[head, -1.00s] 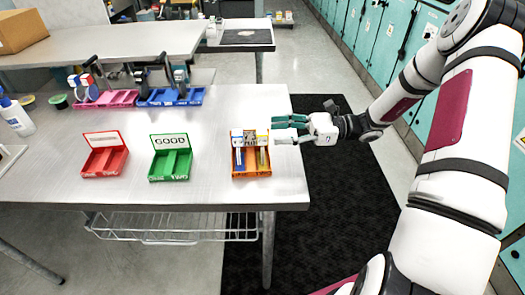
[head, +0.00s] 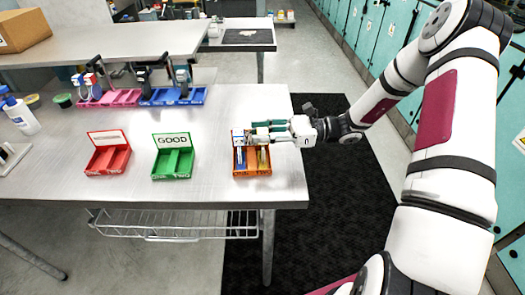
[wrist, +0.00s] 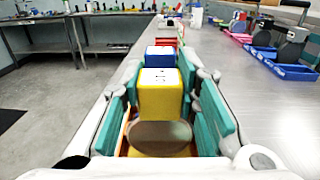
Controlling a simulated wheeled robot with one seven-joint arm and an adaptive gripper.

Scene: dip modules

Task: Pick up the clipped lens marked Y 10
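The yellow clipped lens (wrist: 160,98) stands upright in the orange tray (head: 252,172), with a pale top whose marking I cannot read. A brownish round lens face (wrist: 160,135) shows at its near side. My gripper (wrist: 163,112) has its teal fingers on either side of the yellow piece, with small gaps still visible, so it looks open around it. In the head view my gripper (head: 270,131) is at the right side of the orange tray and partly hides the yellow piece (head: 262,158). A blue clipped lens (wrist: 161,57) stands just beyond the yellow one.
A green tray marked GOOD (head: 172,164) and a red tray (head: 107,160) stand to the left on the metal table (head: 210,105). Pink (head: 100,101) and blue (head: 173,97) racks holding clamp-like tools stand behind. The table's right edge is close to the orange tray.

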